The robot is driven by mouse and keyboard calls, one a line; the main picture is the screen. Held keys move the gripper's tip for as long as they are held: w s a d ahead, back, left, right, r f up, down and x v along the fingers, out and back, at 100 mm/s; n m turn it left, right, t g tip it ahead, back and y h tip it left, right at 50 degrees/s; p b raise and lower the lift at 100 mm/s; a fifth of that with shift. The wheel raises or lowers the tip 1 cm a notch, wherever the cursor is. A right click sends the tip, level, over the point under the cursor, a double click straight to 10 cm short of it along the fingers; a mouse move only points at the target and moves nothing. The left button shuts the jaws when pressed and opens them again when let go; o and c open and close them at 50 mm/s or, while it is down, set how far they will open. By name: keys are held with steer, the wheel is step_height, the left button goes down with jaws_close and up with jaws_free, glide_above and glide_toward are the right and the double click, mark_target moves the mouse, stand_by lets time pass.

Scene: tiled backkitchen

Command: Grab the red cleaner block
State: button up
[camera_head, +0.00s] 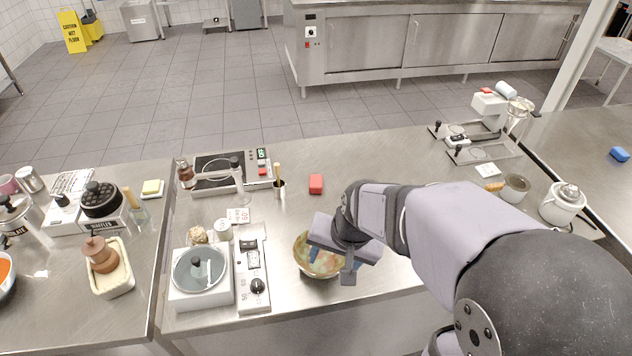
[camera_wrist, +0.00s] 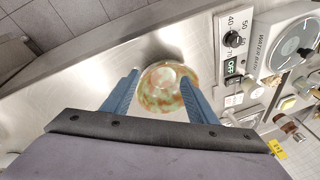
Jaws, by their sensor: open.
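A red block (camera_head: 316,184) lies on the steel counter, behind and to the left of my arm in the head view. My gripper (camera_head: 330,265) is over a bowl (camera_head: 301,250) with green and orange mottling, near the counter's front edge. In the wrist view my gripper (camera_wrist: 160,95) is open, with its blue fingers apart and the bowl (camera_wrist: 168,86) showing between them. I cannot tell whether the fingers touch the bowl. The red block does not show in the wrist view.
A water bath (camera_head: 203,275) and a white control unit (camera_head: 252,272) stand left of the bowl. A small pot with a wooden handle (camera_head: 279,187) stands left of the red block. A stand mixer (camera_head: 490,115) is at the back right. The counter (camera_head: 370,160) around the block's right is clear.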

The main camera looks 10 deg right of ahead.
steer(key=w+a+r+m+t+b, duration=0.25)
steer(key=w+m, duration=0.35)
steer(key=w, duration=0.3)
steer(key=m+t+h+b, duration=0.4)
steer(key=m+t+b, duration=0.65)
steer(key=m, duration=1.65)
glide_above(316, 182)
steer(key=f+b+v, duration=0.1)
steer(key=b+v, duration=0.2)
steer(key=v, duration=0.1)
steer(key=f+g, duration=0.2)
steer(key=g, duration=0.1)
steer(key=shift+s+a+f+b, duration=0.1)
steer(key=shift+f+b, duration=0.35)
steer(key=shift+f, duration=1.25)
steer(key=shift+a+f+b, duration=0.1)
steer(key=shift+f+b, duration=0.35)
steer(key=shift+f, duration=1.25)
steer(key=shift+p+x, duration=0.5)
steer(key=shift+x, duration=2)
steer(key=shift+r, duration=0.1)
steer(key=c, duration=1.2)
